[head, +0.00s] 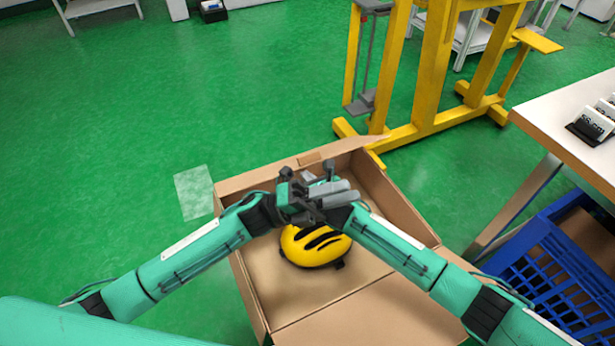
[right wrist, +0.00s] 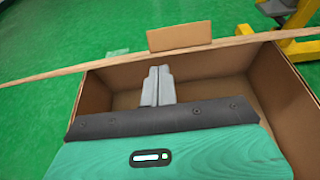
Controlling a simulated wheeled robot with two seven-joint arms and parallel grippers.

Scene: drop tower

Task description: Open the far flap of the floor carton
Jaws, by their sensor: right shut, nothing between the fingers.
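The open floor carton (head: 255,290) stands in the middle of the head view, with a yellow helmet (head: 312,247) inside. Its far flap (head: 245,183) shows as a narrow strip along the far edge with a small cardboard tab (head: 309,159). In the right wrist view the flap (right wrist: 110,67) is almost edge-on and the tab (right wrist: 180,37) stands above it. My right gripper (right wrist: 158,72) is shut and empty, over the carton on the near side of this flap. My left gripper (head: 345,192) is over the carton, pointing right; its finger gap is unclear. The grippers overlap and hide part of the far side.
A yellow frame (head: 435,70) stands on the floor behind the carton. A white table (head: 560,120) and a blue crate (head: 540,265) are at the right. A pale sheet (head: 194,192) lies left of the carton. The green floor at far left is clear.

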